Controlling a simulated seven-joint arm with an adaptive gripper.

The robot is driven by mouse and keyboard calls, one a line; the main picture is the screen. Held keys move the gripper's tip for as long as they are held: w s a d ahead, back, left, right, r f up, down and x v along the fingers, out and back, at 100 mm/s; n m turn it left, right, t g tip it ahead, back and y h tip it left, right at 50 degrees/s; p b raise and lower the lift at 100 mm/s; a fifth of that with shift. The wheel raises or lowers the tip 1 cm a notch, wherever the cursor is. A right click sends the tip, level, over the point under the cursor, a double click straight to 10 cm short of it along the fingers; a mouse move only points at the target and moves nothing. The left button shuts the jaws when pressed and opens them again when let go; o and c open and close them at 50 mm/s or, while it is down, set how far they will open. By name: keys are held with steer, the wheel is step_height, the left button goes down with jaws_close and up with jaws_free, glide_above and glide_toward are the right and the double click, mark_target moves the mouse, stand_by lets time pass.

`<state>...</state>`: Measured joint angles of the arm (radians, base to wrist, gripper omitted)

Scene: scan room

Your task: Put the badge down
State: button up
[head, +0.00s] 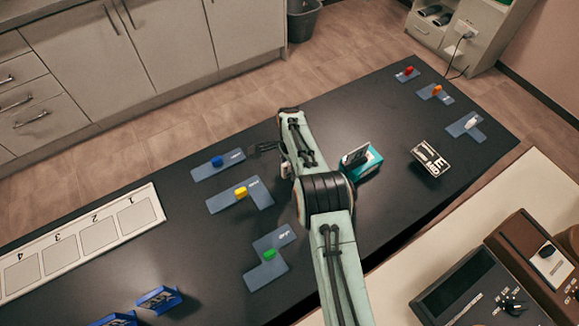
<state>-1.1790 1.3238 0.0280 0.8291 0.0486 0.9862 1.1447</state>
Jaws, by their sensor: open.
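I cannot tell for certain which thing is the badge. A black and white lettered plate (431,158) lies tilted on the dark table (400,115), right of my arm. A teal holder (366,167) with a dark and pale card (356,155) standing in it is just right of my arm's elbow. My gripper (263,147) is small and partly hidden beside my arm's far end. Its dark fingers show over the table, left of the arm, apart from the plate and the holder. I see nothing held in it.
Blue-grey flat pieces with blue (217,161), yellow (240,192) and green (270,254) knobs lie left of my arm. Several more lie at the far right end. A numbered white board (75,237) is at left, with blue boxes (159,299) nearby. Devices (470,290) stand lower right.

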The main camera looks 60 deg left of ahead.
step_height(320, 180, up, 12)
steer(key=shift+r, duration=0.1)
steer(key=shift+w+d+r, duration=0.1)
steer(key=shift+r, duration=0.05)
steer(key=w+d+r, duration=0.5)
steer(key=d+r, duration=0.1)
steer(key=d, duration=0.3)
steer(key=w+d+r, duration=0.5)
steer(key=d+r, duration=0.1)
steer(key=d, duration=0.2)
steer(key=s+d+r, duration=0.1)
steer(key=d+r, duration=0.3)
steer(key=d, duration=1.1)
steer(key=s+d+f+n, duration=0.1)
steer(key=s+d+f, duration=0.1)
steer(key=s+d, duration=1.3)
steer(key=shift+s+d+f+y, duration=0.2)
steer(key=shift+s+f+y, duration=0.15)
steer(key=shift+s, duration=0.45)
